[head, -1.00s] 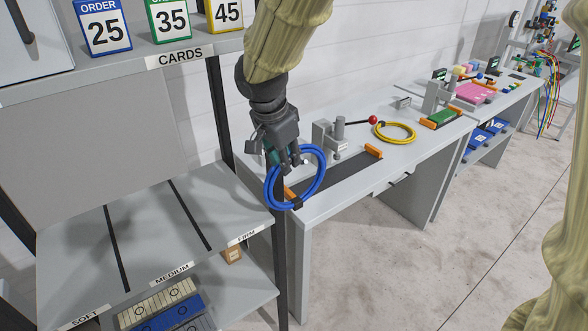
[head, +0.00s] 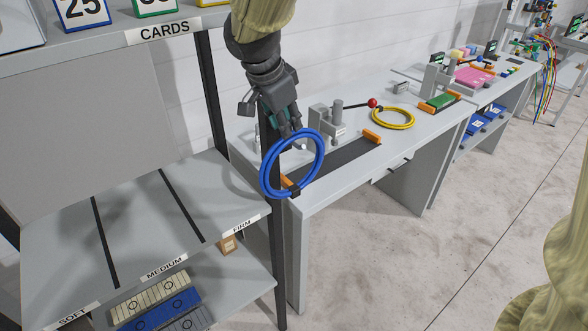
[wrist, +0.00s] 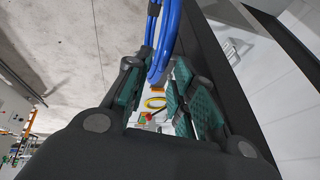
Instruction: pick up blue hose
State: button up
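The blue hose (head: 264,170) is a coiled ring with a black band low on it. It hangs upright in the air in front of the shelf's black front post, with the bench corner behind it. My gripper (head: 290,132) is at the top of the ring, fingers pointing down, and shut on it. In the wrist view, the blue hose (wrist: 168,38) runs between the green-padded fingers of my gripper (wrist: 158,78). The exact contact at the fingertips is partly hidden.
A shelf (head: 150,205) marked SOFT, MEDIUM and FIRM stands at the left, close to the hose. A bench (head: 345,185) behind holds a grey fixture (head: 325,125), a red-knobbed lever (head: 372,103) and a yellow hose (head: 393,119). Open floor (head: 400,260) lies at right.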

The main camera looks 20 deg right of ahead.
jog(key=shift+p+x, duration=0.85)
jog(key=shift+x, duration=0.2)
jog(key=shift+p+x, duration=0.55)
jog(key=shift+x, duration=1.1)
jog(key=shift+w, duration=0.15)
jog(key=shift+c, duration=0.2)
jog(key=shift+r, duration=0.1)
grip_shut()
